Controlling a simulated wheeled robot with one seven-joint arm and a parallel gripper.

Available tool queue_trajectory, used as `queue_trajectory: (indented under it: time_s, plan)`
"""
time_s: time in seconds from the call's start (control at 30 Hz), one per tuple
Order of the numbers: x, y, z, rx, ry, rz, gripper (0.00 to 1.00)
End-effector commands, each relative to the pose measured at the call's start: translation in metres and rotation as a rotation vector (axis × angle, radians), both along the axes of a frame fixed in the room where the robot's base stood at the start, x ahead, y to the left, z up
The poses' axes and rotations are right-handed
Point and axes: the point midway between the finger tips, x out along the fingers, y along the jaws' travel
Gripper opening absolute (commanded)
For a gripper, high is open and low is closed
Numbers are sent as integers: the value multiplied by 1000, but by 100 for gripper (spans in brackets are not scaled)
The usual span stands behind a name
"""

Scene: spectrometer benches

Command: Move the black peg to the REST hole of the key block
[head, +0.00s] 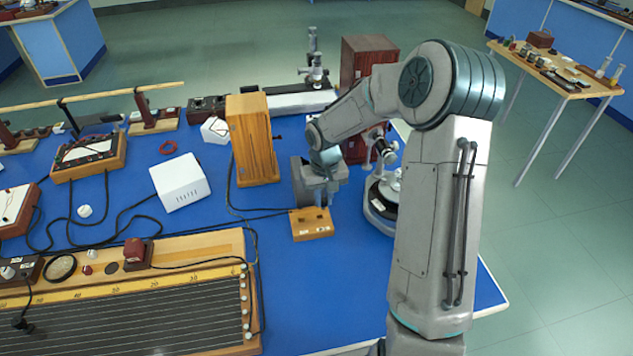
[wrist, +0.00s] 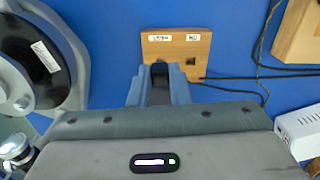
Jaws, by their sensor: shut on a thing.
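The key block (head: 311,229) is a small light-wood block on the blue bench top. It also shows in the wrist view (wrist: 203,47), with two small white labels whose print is too small to read surely. A dark square hole shows under the right label. My gripper (wrist: 160,80) is shut on the black peg (wrist: 159,69), over the near edge of the block below the left label. The fingers hide most of the peg and any left hole, so I cannot tell whether the peg sits in it. In the head view my gripper (head: 316,203) is just above the block and hides the peg.
A tall wooden box (head: 252,140) stands behind and left of the block. A round-based grey instrument (head: 380,205) stands close on the right. A white box (head: 180,183) and a long wire board (head: 120,310) lie left. Black cables run beside the block.

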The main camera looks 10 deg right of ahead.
Motion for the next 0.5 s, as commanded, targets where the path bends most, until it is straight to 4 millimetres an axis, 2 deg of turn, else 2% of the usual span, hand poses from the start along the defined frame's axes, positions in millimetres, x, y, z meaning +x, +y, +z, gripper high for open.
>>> queue_trajectory:
  time_s: [0.17, 0.5]
  plan:
    - [5, 0, -7, 0, 4, 227, 0]
    - [16, 0, -18, 5, 10, 807, 0]
